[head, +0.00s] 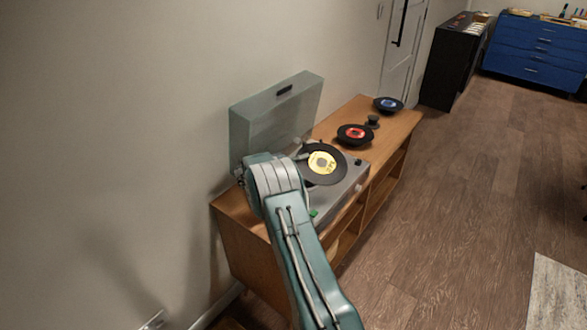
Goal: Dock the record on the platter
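A black record with a yellow label (322,162) is at the grey turntable (346,188), over its platter area. I cannot tell whether it lies flat on the platter or is held just above it. The record covers the platter. My arm comes up from the bottom and ends at the record's left side. My gripper is mostly hidden behind my arm; a small grey part touches or overlaps the record's left edge, and I cannot tell if it is a finger or the tonearm.
The turntable stands on a wooden cabinet (386,124) against the wall. A red-label record (355,133), a small dark knob-like object (373,121) and a blue-label record (388,104) sit further along it. A blue drawer chest (535,52) is far right.

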